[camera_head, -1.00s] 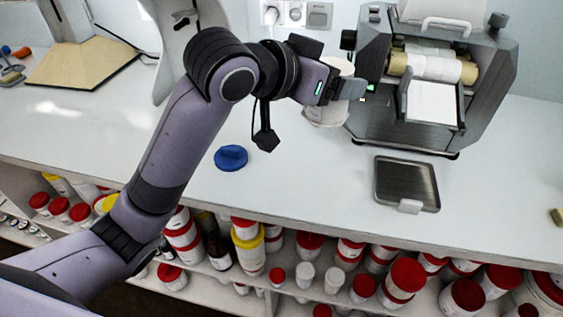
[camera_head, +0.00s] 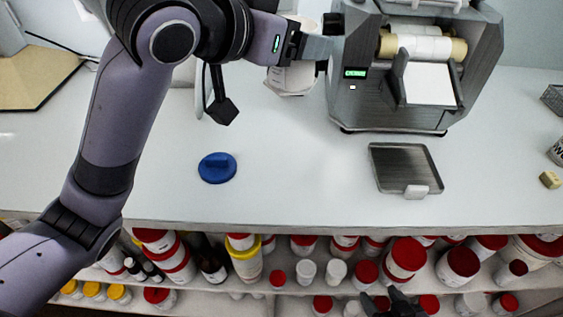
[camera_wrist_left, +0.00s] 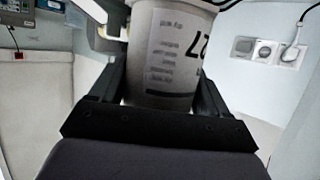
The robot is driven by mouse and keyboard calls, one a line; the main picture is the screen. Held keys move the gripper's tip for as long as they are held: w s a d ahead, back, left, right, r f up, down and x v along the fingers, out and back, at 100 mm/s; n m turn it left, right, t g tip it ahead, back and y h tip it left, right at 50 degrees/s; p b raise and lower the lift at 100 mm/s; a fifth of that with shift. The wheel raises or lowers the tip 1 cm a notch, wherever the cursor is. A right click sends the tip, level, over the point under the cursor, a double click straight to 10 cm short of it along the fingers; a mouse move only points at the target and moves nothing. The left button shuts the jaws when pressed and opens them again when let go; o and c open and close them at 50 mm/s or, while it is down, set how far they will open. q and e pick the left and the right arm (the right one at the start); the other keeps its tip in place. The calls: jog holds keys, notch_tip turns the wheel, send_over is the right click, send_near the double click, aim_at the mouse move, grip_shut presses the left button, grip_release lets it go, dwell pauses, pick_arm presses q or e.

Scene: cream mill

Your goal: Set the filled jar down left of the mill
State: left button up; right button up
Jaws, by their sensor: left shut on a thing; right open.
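The white labelled jar (camera_head: 292,82) is at the left side of the mill (camera_head: 362,100) in the head view, partly hidden behind my left gripper (camera_head: 316,48). The left gripper is shut around the jar. The left wrist view shows the jar (camera_wrist_left: 172,50) between the two fingers, with its printed label facing the camera. I cannot tell whether the jar's base touches the counter. My right gripper (camera_head: 392,303) is open and empty at the bottom edge of the head view, in front of the shelves.
A blue lid (camera_head: 217,168) lies on the white counter (camera_head: 290,190), with clear room around it. A dark metal tray (camera_head: 395,160) is in front of the mill. Red-lidded tubs (camera_head: 406,256) fill the shelves below.

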pick_arm(q)
notch_tip(320, 180, down, 20)
jog(key=shift+r+b, duration=0.1)
jog(key=shift+b, duration=0.75)
jog(key=shift+f, duration=0.2)
jog(key=o, duration=1)
jog(key=shift+r, duration=0.1)
jog(key=shift+r, duration=0.15)
jog(key=v, duration=1.2)
jog(key=shift+s+d, duration=0.1)
